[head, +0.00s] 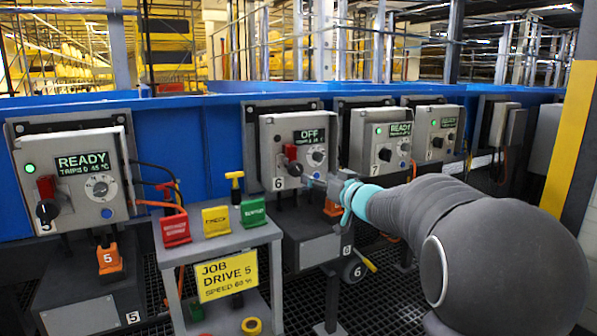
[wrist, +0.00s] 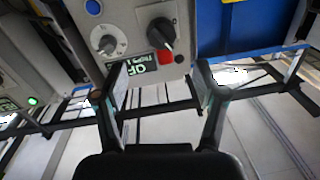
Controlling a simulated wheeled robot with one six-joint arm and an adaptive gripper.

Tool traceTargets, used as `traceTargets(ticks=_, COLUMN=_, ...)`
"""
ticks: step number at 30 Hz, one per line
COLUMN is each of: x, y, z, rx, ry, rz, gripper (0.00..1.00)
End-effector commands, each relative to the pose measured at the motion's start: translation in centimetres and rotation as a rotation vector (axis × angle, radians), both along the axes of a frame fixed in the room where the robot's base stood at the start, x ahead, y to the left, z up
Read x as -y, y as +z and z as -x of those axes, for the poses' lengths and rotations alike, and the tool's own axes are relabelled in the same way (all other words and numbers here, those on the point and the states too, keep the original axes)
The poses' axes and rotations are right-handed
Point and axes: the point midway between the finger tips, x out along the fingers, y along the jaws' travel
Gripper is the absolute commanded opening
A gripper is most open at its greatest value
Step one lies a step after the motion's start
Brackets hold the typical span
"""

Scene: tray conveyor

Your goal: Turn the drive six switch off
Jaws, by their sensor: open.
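The drive six box (head: 300,152), a grey panel marked 6, has a display (head: 309,136) reading OFF. Below the display are a red piece (head: 290,152), a black switch knob (head: 295,169) and a grey dial (head: 317,156). The wrist view shows this panel upside down, with the black knob (wrist: 161,33), the red piece (wrist: 166,57), the dial (wrist: 107,40) and a blue lamp (wrist: 93,7). My gripper (head: 314,182) is at the panel's lower right in the head view. In the wrist view my gripper (wrist: 162,78) is open and empty, its fingers apart below the knob.
Box 5 (head: 75,175) at left reads READY with a green lamp; box 7 (head: 387,142) and another box (head: 436,132) stand right of box 6.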

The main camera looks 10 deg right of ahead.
Motion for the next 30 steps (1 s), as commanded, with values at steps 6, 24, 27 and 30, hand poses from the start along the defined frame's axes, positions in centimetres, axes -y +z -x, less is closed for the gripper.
traceTargets(ticks=6, x=-1.8, y=-0.1, z=-3.9, rx=0.001, ry=0.005, rz=0.0, gripper=0.71)
traceTargets(ticks=24, x=-3.8, y=0.0, z=-8.6, rx=-0.001, ry=0.003, rz=0.0, gripper=0.71)
traceTargets(ticks=27, x=-3.7, y=0.0, z=-8.6, rx=-0.001, ry=0.003, rz=0.0, gripper=0.71)
traceTargets(ticks=30, x=-3.7, y=0.0, z=-8.6, rx=0.0, ry=0.003, rz=0.001, gripper=0.59)
